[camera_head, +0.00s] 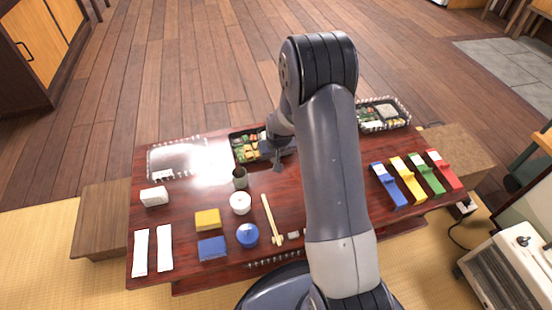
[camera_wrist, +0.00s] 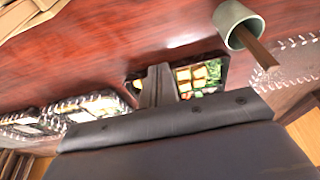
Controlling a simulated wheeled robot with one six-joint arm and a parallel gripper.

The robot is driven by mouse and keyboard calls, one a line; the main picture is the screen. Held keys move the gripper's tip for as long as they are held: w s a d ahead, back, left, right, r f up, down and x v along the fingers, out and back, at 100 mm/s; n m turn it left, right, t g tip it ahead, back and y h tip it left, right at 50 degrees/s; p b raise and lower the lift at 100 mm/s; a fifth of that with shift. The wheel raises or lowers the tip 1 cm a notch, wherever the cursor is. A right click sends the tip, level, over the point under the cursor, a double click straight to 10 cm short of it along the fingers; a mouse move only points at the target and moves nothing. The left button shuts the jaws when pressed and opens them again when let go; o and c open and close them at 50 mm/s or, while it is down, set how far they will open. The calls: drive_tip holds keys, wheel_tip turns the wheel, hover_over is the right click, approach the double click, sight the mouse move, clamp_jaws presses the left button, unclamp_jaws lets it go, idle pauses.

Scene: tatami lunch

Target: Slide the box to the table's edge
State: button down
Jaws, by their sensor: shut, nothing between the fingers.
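A black lunch box with green and yellow food (camera_head: 232,148) lies on the dark red table (camera_head: 190,225), near its far edge. My arm and gripper hide its right part.
A clear-lidded tray (camera_head: 178,158) lies left and another lunch box (camera_head: 405,110) right. A cup (camera_head: 240,178) stands just nearer than the box; it also shows in the wrist view (camera_wrist: 232,18). A white bowl (camera_head: 240,203), mallet (camera_head: 271,220) and coloured blocks (camera_head: 207,220) lie nearer.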

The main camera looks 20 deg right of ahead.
sight(269, 164)
drive_tip(key=b+x, duration=0.3)
drive_tip(key=x, duration=0.6)
drive_tip(key=shift+f, duration=0.25)
drive_tip(key=w, duration=0.1)
drive_tip(key=w+b, duration=0.1)
drive_tip(key=w, duration=0.1)
drive_tip(key=shift+f+b, duration=0.3)
drive_tip(key=shift+w+r, duration=0.15)
drive_tip(key=shift+w, duration=0.45)
drive_tip(key=shift+w+a+b, duration=0.1)
drive_tip(key=shift+w+b, duration=0.45)
drive_tip(key=shift+w, duration=2.25)
